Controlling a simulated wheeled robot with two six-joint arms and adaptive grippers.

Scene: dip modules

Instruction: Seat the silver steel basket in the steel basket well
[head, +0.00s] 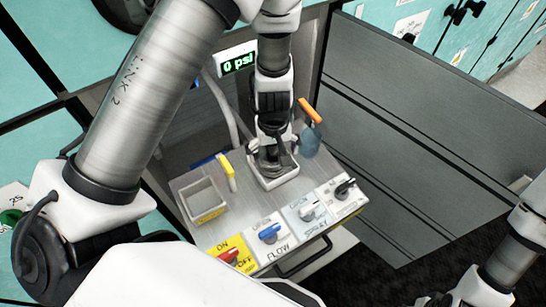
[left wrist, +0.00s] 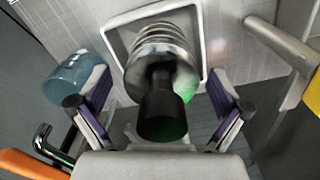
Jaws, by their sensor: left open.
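The silver steel basket (left wrist: 163,47) shows in the left wrist view as a ribbed, round metal body with a black handle (left wrist: 160,112) pointing towards the camera. It sits within the white square rim of a well (left wrist: 207,28); how deep it is seated I cannot tell. My left gripper (left wrist: 160,104) is open, with one finger on each side of the black handle and visible gaps between. In the head view the left gripper (head: 272,160) points down over the rear well (head: 285,179) and hides most of the basket. My right gripper is out of view.
An open square well (head: 207,205) with a yellow label lies left. A yellow handle (head: 228,172) stands between the wells. A clear blue cup (head: 308,143) with an orange handle (head: 311,110) is close on the right. Several knobs line the front, including a blue one (head: 269,234).

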